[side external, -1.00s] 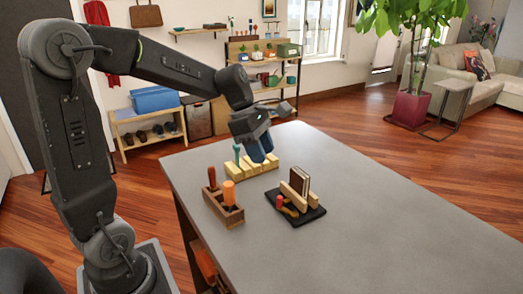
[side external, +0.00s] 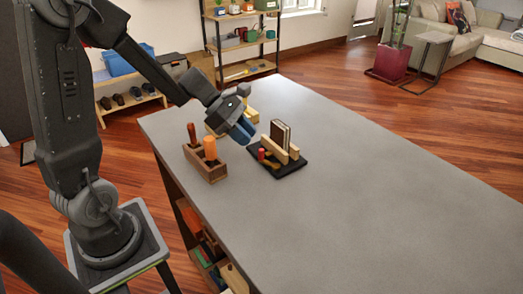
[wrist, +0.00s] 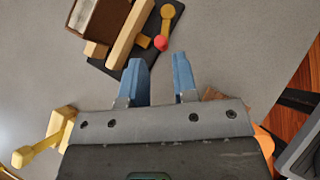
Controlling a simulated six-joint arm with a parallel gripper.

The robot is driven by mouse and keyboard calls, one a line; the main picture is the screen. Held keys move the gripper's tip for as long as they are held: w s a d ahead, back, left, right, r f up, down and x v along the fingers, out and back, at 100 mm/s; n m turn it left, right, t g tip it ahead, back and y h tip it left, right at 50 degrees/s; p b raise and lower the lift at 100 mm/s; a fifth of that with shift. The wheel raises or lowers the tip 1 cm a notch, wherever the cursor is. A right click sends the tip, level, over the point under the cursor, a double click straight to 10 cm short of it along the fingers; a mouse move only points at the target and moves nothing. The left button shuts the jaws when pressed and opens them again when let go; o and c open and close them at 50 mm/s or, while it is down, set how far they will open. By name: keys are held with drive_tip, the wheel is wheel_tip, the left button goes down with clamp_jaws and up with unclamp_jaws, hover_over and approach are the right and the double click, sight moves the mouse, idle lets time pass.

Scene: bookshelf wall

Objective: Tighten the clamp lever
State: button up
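The clamp is a black base plate (side external: 292,167) with pale wooden jaws (side external: 273,150) holding brown book-like boards (side external: 280,134) upright. Its yellow lever (wrist: 168,18) has a red knob (wrist: 160,43) at the end nearest my gripper in the wrist view. In the side view the red knob (side external: 261,154) is at the clamp's left front. My gripper (wrist: 162,62) has two blue fingers, apart and with nothing between them. The knob lies just beyond the fingertips in the wrist view, roughly in line with the gap. In the side view my gripper (side external: 243,132) is left of the clamp, above table height.
A wooden box (side external: 206,167) with orange- and brown-handled tools stands left of the clamp. A yellow block rack (side external: 251,114) is partly hidden behind my gripper. The grey table (side external: 380,200) is clear to the right and front.

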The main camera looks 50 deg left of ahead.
sight(260, 149)
drive_tip(key=x, duration=0.6)
drive_tip(key=shift+d+f, duration=0.1)
clamp_jaws()
